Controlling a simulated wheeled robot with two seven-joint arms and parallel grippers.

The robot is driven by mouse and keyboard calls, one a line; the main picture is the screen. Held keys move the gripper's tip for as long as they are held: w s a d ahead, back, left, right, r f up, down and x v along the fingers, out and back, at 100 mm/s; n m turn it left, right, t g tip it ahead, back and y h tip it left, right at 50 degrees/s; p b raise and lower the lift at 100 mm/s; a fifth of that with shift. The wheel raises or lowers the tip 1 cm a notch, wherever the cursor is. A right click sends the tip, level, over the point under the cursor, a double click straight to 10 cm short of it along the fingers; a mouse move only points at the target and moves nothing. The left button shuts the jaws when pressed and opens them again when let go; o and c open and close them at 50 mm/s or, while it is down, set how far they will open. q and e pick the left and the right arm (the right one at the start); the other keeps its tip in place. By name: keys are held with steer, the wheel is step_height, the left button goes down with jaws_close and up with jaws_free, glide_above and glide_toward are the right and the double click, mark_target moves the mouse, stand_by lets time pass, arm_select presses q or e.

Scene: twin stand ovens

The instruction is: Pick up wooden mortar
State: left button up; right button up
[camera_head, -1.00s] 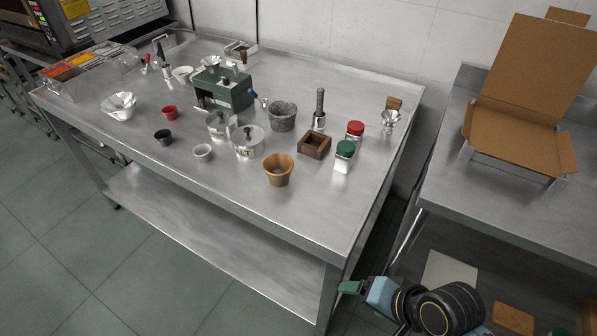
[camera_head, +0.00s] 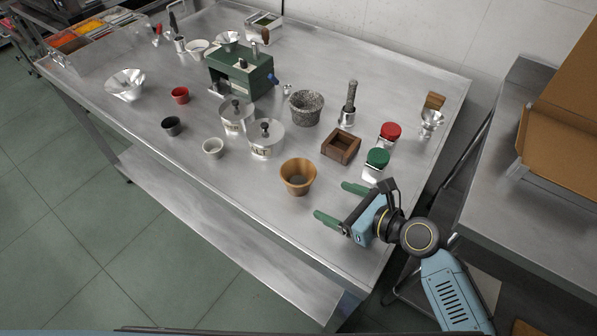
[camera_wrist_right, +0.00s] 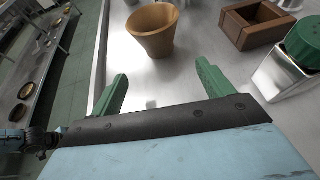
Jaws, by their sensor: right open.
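The wooden mortar (camera_head: 298,178) is a tan, flared cup standing upright near the front edge of the steel table, and it also shows at the top of the right wrist view (camera_wrist_right: 153,29). My right gripper (camera_head: 336,202) is open and empty, just to the right of the mortar in the head view. In the right wrist view its two green fingers (camera_wrist_right: 160,84) point toward the mortar, with bare table between. The fingers do not touch it. My left gripper is in neither view.
Close to the right gripper stand a green-lidded shaker (camera_head: 376,163), a red-lidded shaker (camera_head: 389,134) and a square wooden box (camera_head: 341,146). The table's front strip is clear.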

mark_target(308, 188)
steer(key=x, duration=0.4)
steer(key=shift+a+f+b, duration=0.15)
steer(key=shift+b, duration=0.2)
steer(key=shift+r+x, duration=0.25)
steer(key=shift+x, duration=0.8)
steer(key=b+x, duration=0.1)
steer(key=x, duration=0.2)
steer(key=shift+w+a, duration=0.35)
steer(key=shift+a, duration=0.05)
steer(key=shift+c, duration=0.6)
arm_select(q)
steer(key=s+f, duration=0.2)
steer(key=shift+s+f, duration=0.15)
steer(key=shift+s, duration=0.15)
arm_select(e)
steer(key=c, duration=1.4)
